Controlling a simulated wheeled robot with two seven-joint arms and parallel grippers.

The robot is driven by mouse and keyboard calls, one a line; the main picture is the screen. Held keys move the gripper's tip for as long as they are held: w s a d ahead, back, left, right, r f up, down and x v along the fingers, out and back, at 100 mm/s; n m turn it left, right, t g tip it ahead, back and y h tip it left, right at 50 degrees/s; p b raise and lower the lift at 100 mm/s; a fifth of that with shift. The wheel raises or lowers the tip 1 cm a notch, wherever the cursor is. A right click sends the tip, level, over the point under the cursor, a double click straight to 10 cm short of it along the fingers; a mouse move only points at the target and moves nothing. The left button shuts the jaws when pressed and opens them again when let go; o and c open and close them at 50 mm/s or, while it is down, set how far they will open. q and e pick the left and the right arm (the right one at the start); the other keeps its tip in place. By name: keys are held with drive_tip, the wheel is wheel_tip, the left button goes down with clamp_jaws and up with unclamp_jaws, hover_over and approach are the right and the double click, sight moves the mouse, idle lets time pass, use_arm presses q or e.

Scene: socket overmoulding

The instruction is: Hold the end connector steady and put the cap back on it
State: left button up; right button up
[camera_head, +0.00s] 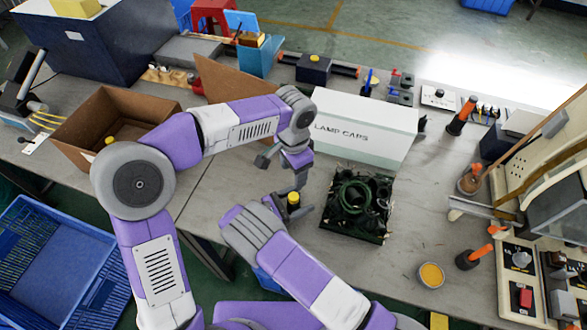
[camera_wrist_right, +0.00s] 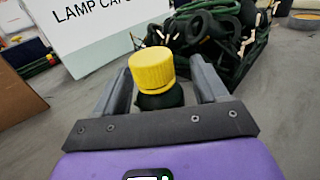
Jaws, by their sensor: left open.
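The yellow cap (camera_head: 293,197) sits on top of the dark end connector (camera_wrist_right: 160,98), which stands about upright; the cap also shows large in the right wrist view (camera_wrist_right: 152,69). In the head view the connector's lower part is mostly hidden. My left gripper (camera_head: 282,170) is open and empty, pointing down just above the cap and apart from it.
A black crate of dark cable parts (camera_head: 357,204) stands just right of the grippers. A white LAMP CAPS box (camera_head: 365,128) is behind it. An open cardboard box (camera_head: 115,112) is at the left. A small orange-filled dish (camera_head: 431,275) is at the front right.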

drive_tip(key=shift+v, duration=3.8)
